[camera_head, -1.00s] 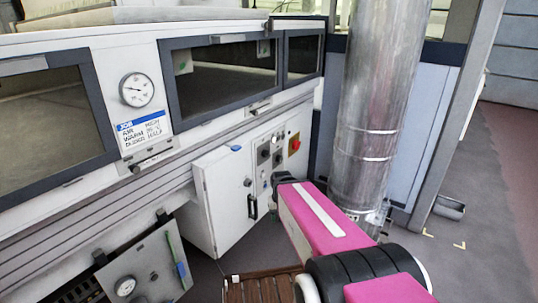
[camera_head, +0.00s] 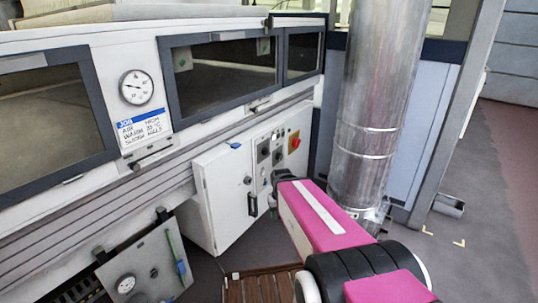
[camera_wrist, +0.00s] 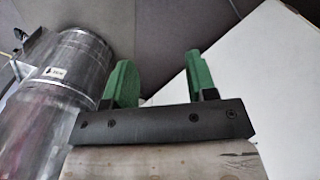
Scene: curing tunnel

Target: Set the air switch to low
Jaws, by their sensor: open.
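The control panel (camera_head: 264,172) is on the side of the white cabinet, with several small dark knobs and dials and a red switch on a yellow plate (camera_head: 294,142). I cannot read which control is the air switch; labels are too small. My gripper (camera_wrist: 160,80) shows in the wrist view with two green fingers apart and nothing between them. A white surface (camera_wrist: 255,75) fills the right of that view, close to the right finger. In the head view my pink arm reaches toward the panel, its dark end just in front of the panel's lower part; the fingers are hidden there.
A large shiny metal duct (camera_head: 368,120) stands right of the panel; it also shows left of my fingers in the wrist view (camera_wrist: 70,75). A white cabinet door (camera_head: 228,190) with a black handle is left.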

